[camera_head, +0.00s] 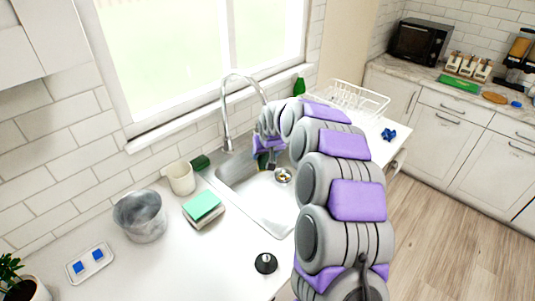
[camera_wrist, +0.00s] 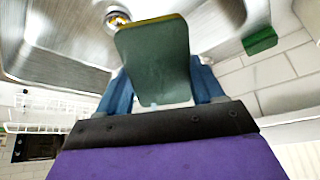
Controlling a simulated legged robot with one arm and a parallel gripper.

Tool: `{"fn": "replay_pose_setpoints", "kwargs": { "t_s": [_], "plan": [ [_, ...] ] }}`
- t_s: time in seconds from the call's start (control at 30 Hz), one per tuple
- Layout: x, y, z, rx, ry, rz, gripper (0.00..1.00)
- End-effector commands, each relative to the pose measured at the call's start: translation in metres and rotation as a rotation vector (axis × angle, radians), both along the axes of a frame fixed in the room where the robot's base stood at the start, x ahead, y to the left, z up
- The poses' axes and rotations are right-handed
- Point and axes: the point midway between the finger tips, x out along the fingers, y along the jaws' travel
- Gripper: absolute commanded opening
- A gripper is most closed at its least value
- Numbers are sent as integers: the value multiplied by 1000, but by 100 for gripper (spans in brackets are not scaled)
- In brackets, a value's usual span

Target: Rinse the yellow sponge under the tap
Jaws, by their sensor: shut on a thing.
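My gripper (camera_wrist: 162,78) has its blue fingers shut on a flat sponge (camera_wrist: 155,55). The sponge shows a dark green face and a thin yellow edge in the wrist view. In the head view my gripper (camera_head: 266,150) is over the sink (camera_head: 238,172), near the back, and my arm hides much of it. The sponge is only a small dark green patch there. The tap (camera_head: 227,115) is a tall curved metal spout behind the sink, its end partly hidden by my arm. I cannot tell whether water runs. The drain (camera_head: 283,175) shows in the basin.
A dark green block (camera_head: 200,162) and a cream cup (camera_head: 181,178) stand left of the sink. A green-topped stack (camera_head: 203,207), a metal pot (camera_head: 141,216) and a black stopper (camera_head: 266,263) are on the counter. A white dish rack (camera_head: 352,99) is beyond my arm.

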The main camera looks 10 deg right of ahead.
Motion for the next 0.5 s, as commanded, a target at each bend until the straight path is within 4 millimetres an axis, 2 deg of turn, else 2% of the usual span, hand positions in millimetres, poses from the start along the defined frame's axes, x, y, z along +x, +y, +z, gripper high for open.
{"fn": "replay_pose_setpoints", "kwargs": {
  "t_s": [0.2,0.5],
  "plan": [
    [-6,-9,0,8,0,-2,35],
    [-29,-4,0,-1,1,-2,35]
  ]
}}
